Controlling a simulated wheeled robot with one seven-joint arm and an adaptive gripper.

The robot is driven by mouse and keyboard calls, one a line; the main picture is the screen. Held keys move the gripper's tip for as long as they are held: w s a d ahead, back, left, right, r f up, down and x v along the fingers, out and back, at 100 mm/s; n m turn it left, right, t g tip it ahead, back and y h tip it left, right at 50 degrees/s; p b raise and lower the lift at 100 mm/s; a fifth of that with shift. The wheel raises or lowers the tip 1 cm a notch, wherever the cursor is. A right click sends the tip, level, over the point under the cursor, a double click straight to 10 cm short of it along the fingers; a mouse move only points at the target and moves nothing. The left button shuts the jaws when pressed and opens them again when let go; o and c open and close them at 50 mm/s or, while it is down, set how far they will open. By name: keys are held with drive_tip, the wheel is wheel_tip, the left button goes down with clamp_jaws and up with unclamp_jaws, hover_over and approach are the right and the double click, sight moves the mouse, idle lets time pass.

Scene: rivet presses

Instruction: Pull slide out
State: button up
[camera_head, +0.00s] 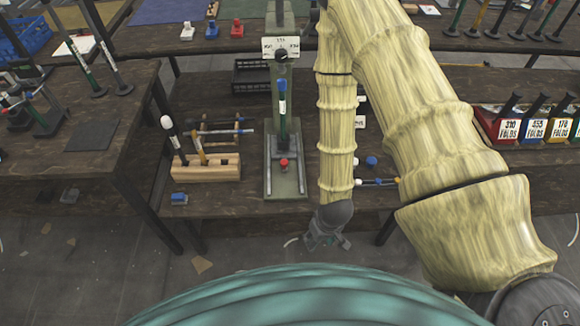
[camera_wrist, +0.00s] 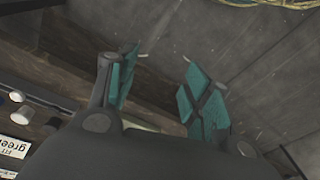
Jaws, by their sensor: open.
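A rivet press (camera_head: 285,120) stands on the middle table, with a pale green column and base and a small white plate (camera_head: 281,47) on top. On its base lies a grey U-shaped frame with two rails (camera_head: 268,172), likely the slide, with a red knob (camera_head: 284,163) between the rails. My gripper (camera_head: 325,240) hangs down at the table's front edge, to the right of and nearer than the press base, touching nothing that I can see. In the wrist view its teal-padded fingers (camera_wrist: 157,75) are apart and empty. The press is not clearly visible there.
Left of the press is a wooden tool block (camera_head: 206,173); a small blue block (camera_head: 179,198) lies in front of it. Labelled bins (camera_head: 535,125) stand at the right. A side table (camera_head: 75,150) is at the left. Open floor (camera_head: 110,275) lies in front.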

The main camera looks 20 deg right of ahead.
drive_tip(key=w+f+n+t+y+b, duration=0.1)
drive_tip(key=w+f+n+t+b, duration=0.15)
drive_tip(key=w+b, duration=1.2)
drive_tip(key=n+b, duration=0.2)
drive_tip(key=n, duration=0.1)
approach(285, 162)
drive_tip(key=shift+m+t, duration=0.25)
drive_tip(key=shift+x, duration=4.55)
drive_tip(key=shift+s, duration=0.15)
drive_tip(key=shift+c, duration=0.2)
clamp_jaws()
